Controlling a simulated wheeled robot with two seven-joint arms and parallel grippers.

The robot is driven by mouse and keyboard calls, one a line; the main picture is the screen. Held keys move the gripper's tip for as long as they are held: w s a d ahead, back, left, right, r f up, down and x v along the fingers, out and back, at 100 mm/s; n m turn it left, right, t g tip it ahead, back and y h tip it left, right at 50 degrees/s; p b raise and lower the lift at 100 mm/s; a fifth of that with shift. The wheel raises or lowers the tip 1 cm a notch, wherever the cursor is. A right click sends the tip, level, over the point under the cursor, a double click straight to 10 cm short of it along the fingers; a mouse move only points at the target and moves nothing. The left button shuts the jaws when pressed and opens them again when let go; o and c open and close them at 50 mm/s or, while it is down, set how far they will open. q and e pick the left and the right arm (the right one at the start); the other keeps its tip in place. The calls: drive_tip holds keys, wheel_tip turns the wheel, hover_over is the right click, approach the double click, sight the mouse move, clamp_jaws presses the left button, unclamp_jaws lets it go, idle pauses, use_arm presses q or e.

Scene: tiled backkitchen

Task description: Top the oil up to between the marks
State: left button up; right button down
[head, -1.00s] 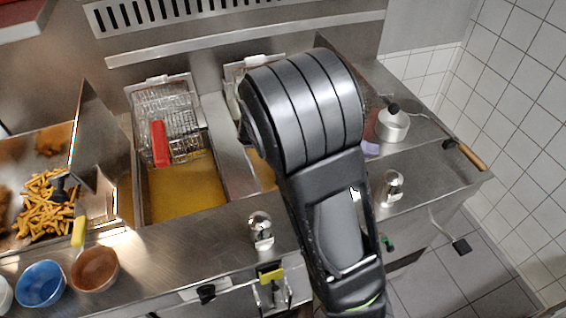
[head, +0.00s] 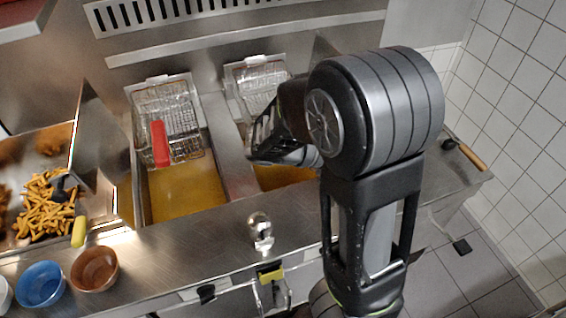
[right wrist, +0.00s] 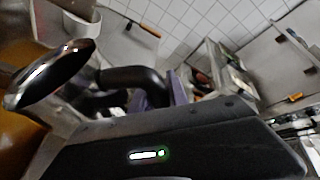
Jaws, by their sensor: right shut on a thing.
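The left fryer vat holds yellow oil (head: 183,190) under a raised basket with a red handle. The right vat also shows yellow oil (head: 285,177), partly covered by my right arm. No level marks can be made out. My right gripper (right wrist: 150,88) is shut on the black handle (right wrist: 133,76) of a shiny metal vessel (right wrist: 50,74) with a dark round mouth. Orange-yellow oil shows beside the vessel at the left of the right wrist view. In the head view my right forearm reaches left over the right vat and the vessel cannot be made out. My left gripper is not in view.
A basket (head: 258,88) hangs behind the right vat. A chrome knob (head: 261,228) stands on the front counter. Fries (head: 45,205), a blue bowl (head: 41,284) and a brown bowl (head: 95,269) are at left. A wooden-handled tool (head: 470,156) lies at right.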

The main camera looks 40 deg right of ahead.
drive_tip(key=shift+s, duration=0.2)
drive_tip(key=shift+a+m, duration=0.1)
drive_tip(key=shift+m, duration=0.2)
drive_tip(key=shift+s+a+f+m+t, duration=0.1)
drive_tip(key=shift+f+m+t, duration=0.25)
drive_tip(key=shift+t, duration=0.25)
drive_tip(key=shift+s+f+m, duration=0.15)
drive_tip(key=shift+m, duration=0.2)
drive_tip(key=shift+f, duration=0.1)
